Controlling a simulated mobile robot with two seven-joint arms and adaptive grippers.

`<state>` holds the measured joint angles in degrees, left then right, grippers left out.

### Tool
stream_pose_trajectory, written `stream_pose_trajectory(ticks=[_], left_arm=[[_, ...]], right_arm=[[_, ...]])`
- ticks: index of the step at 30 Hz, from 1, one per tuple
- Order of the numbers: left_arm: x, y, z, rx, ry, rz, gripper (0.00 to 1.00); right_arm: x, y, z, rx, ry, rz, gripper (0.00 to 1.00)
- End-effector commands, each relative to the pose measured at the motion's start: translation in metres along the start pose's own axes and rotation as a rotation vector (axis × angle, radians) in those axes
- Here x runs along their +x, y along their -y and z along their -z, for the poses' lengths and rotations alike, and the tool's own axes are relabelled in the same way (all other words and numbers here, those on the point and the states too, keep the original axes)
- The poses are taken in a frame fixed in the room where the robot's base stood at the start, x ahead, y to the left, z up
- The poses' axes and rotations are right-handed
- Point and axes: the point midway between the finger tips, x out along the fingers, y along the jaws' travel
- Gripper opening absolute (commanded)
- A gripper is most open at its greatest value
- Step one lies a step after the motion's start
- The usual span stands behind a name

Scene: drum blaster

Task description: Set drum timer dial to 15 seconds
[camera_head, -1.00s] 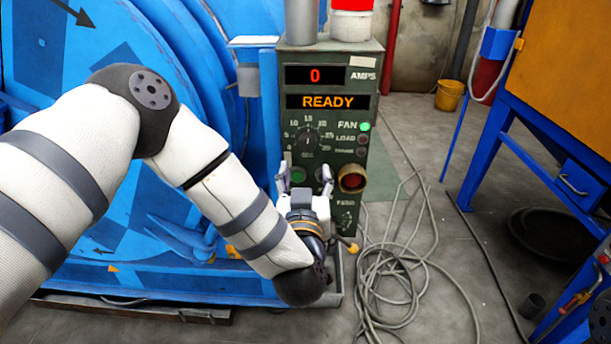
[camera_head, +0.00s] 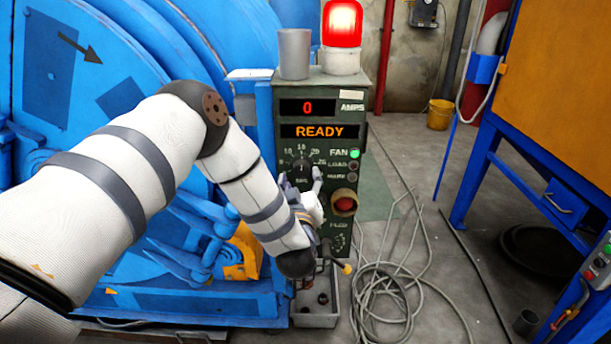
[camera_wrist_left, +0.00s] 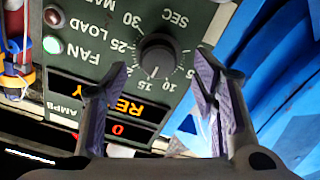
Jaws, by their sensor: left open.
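The timer dial (camera_head: 302,167) is a dark round knob on the green control panel (camera_head: 290,212), with numbers around it. The knob also shows upside down in the left wrist view (camera_wrist_left: 158,55). Its white mark appears to point near 15, though I cannot read the exact setting. My left gripper (camera_head: 301,181) is open in front of the panel, just below the dial in the head view. In the left wrist view its two fingers stand apart on either side of the dial; whether they touch it is unclear. My right gripper is out of view.
The displays read 0 amps and READY (camera_head: 320,131). The green fan light (camera_head: 355,154) is lit. A red button (camera_head: 344,203) sits right of my gripper. A red beacon (camera_head: 342,25) and grey cylinder (camera_head: 294,55) top the panel. The blue drum (camera_head: 130,45) is left; cables (camera_head: 385,290) lie right.

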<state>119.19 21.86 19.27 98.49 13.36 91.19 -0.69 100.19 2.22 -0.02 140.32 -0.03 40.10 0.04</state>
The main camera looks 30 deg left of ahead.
Motion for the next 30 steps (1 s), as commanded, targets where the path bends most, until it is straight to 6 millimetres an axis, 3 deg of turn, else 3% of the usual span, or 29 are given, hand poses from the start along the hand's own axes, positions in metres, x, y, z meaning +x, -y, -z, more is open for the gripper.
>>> stream_pose_trajectory(ticks=[6, 14, 21, 30], left_arm=[[0.027, 0.0, -0.002, 0.002, 0.002, -0.001, 0.54], [0.03, -0.001, 0.0, 0.001, 0.0, -0.002, 0.54], [0.029, -0.001, 0.0, 0.001, 0.001, -0.001, 0.06], [0.029, -0.001, 0.0, -0.051, 0.001, -0.001, 0.06]], right_arm=[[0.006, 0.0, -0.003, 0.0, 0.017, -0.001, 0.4], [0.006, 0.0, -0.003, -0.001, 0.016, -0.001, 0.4], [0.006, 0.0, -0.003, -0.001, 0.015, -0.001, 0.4], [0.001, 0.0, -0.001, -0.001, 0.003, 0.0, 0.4]])
